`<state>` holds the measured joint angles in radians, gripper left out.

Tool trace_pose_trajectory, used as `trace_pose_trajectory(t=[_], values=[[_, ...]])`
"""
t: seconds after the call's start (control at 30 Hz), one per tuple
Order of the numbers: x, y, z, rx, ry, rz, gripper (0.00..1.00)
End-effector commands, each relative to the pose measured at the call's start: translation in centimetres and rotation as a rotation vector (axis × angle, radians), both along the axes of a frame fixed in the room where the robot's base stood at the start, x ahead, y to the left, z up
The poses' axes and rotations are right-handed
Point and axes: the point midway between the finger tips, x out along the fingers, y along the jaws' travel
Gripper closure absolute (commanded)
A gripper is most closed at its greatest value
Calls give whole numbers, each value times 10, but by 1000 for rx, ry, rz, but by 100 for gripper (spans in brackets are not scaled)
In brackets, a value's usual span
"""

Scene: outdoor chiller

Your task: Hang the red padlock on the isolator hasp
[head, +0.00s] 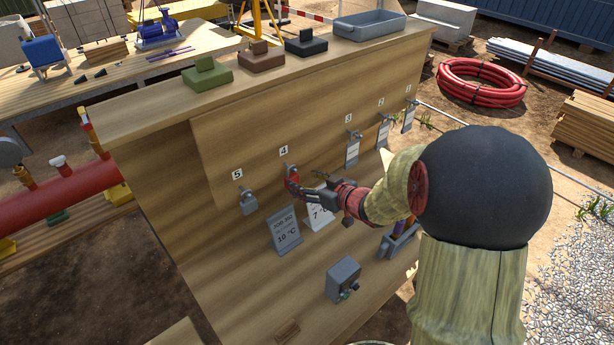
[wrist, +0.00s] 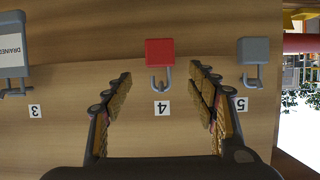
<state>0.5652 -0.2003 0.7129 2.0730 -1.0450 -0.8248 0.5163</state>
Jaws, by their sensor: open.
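The red padlock (head: 292,183) hangs on the peg marked 4 on the wooden board. In the wrist view, which looks upside down, the red padlock (wrist: 160,50) is square, with its grey shackle on the hook. My gripper (head: 309,184) is in front of the board beside it. In the wrist view my gripper (wrist: 161,74) is open, its fingers on either side of the shackle's line, with the padlock body just beyond the tips. I cannot tell whether they touch it. I cannot pick out the isolator hasp for certain; a grey box (head: 343,281) sits lower on the board.
A grey padlock (head: 248,201) hangs at peg 5, also in the wrist view (wrist: 253,50). Tags (head: 353,150) hang at pegs 1 to 3. A grey sign (head: 285,232) is below the red padlock. A grey tray (head: 368,27) and several coloured blocks stand on the top ledge.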

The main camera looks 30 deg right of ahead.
Motion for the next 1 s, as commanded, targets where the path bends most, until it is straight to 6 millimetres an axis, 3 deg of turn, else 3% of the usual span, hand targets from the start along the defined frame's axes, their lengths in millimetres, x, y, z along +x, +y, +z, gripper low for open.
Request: trace_pose_trajectory(t=[0.5,0.93,1.0], values=[[59,13,-27,0,2,2,42],[68,14,-29,0,1,0,42],[68,14,-29,0,1,0,46]])
